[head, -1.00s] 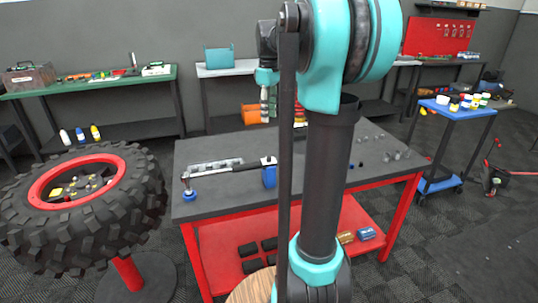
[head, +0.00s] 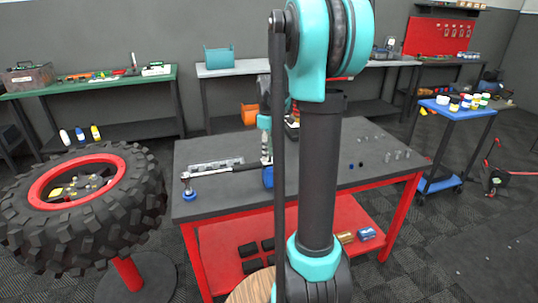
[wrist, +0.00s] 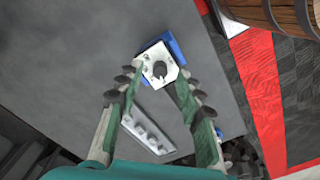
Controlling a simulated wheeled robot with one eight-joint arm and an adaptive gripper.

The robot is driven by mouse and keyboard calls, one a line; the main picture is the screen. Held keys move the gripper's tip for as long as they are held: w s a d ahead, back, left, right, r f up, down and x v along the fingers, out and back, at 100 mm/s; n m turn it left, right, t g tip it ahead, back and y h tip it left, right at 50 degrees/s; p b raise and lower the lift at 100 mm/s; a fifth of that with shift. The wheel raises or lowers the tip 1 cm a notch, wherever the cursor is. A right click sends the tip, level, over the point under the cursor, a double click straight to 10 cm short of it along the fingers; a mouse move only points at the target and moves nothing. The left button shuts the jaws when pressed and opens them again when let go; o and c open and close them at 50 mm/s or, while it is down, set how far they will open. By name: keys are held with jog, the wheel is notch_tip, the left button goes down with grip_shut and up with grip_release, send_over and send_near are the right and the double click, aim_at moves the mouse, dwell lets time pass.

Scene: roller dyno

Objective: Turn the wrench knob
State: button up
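The wrench (head: 232,168) lies across the left part of the dark workbench top in the head view, its ratchet end at the left on a small blue base. Its other end reaches a blue holder (head: 267,177). In the wrist view, a dark round knob (wrist: 160,69) sits in a light metal plate on the blue holder (wrist: 177,49). My gripper (wrist: 156,80) is open, its fingers apart on either side of the knob's area. I cannot tell whether they touch it. In the head view my gripper (head: 265,145) is above the holder, partly hidden by my arm.
A metal rail with holes (wrist: 148,133) lies near the fingers, and shows behind the wrench (head: 215,164). Small sockets (head: 390,155) stand on the workbench's right side. An orange bin (head: 249,114) is behind the bench.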

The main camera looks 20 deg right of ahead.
jog(key=shift+f, duration=0.8)
jog(key=shift+c, duration=0.4)
grip_shut()
